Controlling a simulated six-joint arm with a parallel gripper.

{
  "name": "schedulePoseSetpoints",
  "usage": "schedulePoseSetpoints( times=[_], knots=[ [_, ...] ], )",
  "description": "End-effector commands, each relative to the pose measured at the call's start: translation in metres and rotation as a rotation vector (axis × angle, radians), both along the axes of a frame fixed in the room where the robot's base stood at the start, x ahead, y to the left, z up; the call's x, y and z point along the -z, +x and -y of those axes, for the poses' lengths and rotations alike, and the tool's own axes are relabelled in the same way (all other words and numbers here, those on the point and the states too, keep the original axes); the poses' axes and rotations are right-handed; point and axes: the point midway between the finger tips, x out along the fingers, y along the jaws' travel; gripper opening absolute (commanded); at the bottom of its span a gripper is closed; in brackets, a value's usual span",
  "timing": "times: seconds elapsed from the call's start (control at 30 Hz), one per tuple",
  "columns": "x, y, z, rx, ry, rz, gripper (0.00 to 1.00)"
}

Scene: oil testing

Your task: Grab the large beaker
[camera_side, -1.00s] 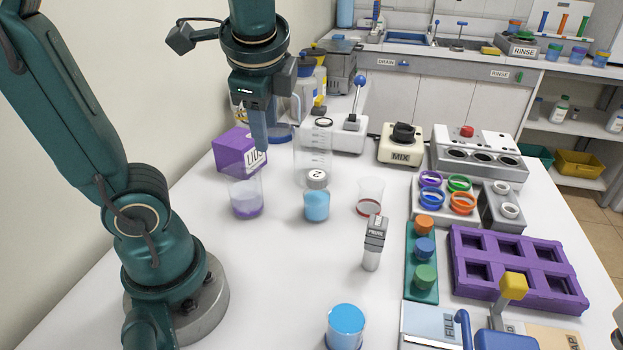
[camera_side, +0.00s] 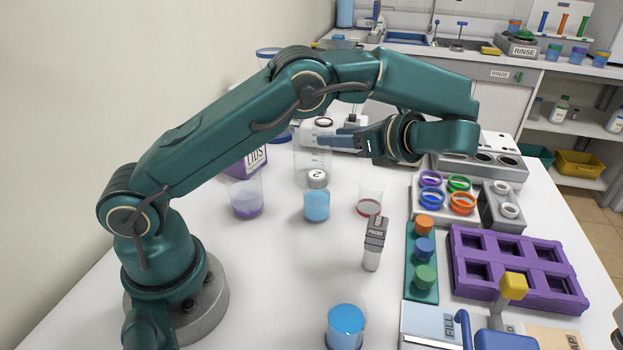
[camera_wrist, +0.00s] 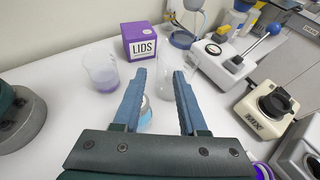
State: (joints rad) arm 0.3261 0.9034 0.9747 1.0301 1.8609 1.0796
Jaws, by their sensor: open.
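The large beaker (camera_side: 305,167) is tall, clear and marked with graduations. It stands upright on the white table at the middle back in the side view. In the wrist view the large beaker (camera_wrist: 172,87) lies ahead, partly behind the right finger. My gripper (camera_side: 312,140) is level with its upper part in the side view, with fingers pointing left across it. In the wrist view my gripper (camera_wrist: 159,73) is open, with nothing held between the fingers. Whether a finger touches the beaker I cannot tell.
A blue-filled jar with a grey lid (camera_side: 317,200) stands just in front of the beaker. A small beaker with purple liquid (camera_side: 246,198) is left, and one with red (camera_side: 370,198) is right. The purple LIDS box (camera_wrist: 140,40) and a lever device (camera_wrist: 222,62) stand behind.

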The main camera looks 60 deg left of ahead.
Motion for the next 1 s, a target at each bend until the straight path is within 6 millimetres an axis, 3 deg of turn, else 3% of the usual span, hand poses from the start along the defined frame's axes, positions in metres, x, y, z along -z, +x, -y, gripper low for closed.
schedulePoseSetpoints(
  times=[0.4, 0.67, 1.0],
  knots=[
    [0.021, -0.007, -0.044, 0.004, 0.001, -0.008, 0.41],
    [0.029, -0.010, -0.063, 0.003, 0.001, -0.008, 0.41],
    [0.047, -0.016, -0.105, 0.004, 0.001, -0.007, 0.41]
  ],
)
